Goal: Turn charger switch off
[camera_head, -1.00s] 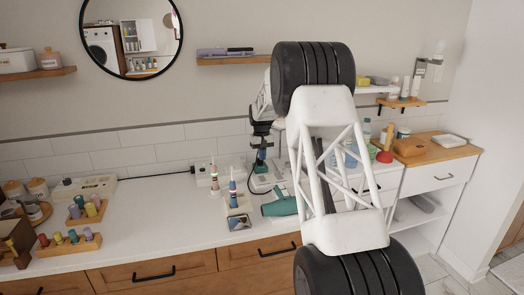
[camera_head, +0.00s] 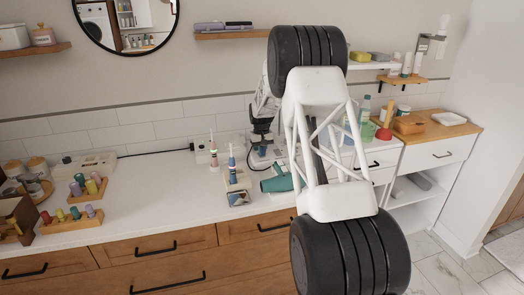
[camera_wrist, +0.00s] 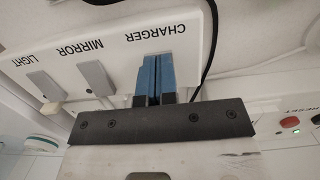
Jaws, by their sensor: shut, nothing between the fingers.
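A white switch panel (camera_wrist: 120,20) fills the upper left of the wrist view, with upside-down labels CHARGER, MIRROR and LIGHT. The grey mirror switch (camera_wrist: 96,78) and light switch (camera_wrist: 45,86) stand in a row to the left. My gripper (camera_wrist: 152,62) is shut and empty, its blue fingers side by side at the panel directly below the CHARGER label. The fingers hide the charger switch, so its position and any contact cannot be told. In the head view my dark wrist (camera_head: 262,128) is over the back of the counter.
A black cable (camera_wrist: 212,50) runs close right of the fingers. A red reset button (camera_wrist: 290,122) is farther right. On the counter (camera_head: 150,200) are electric toothbrushes (camera_head: 232,165), a teal hair dryer (camera_head: 278,180) and peg racks (camera_head: 72,218). The counter's middle left is clear.

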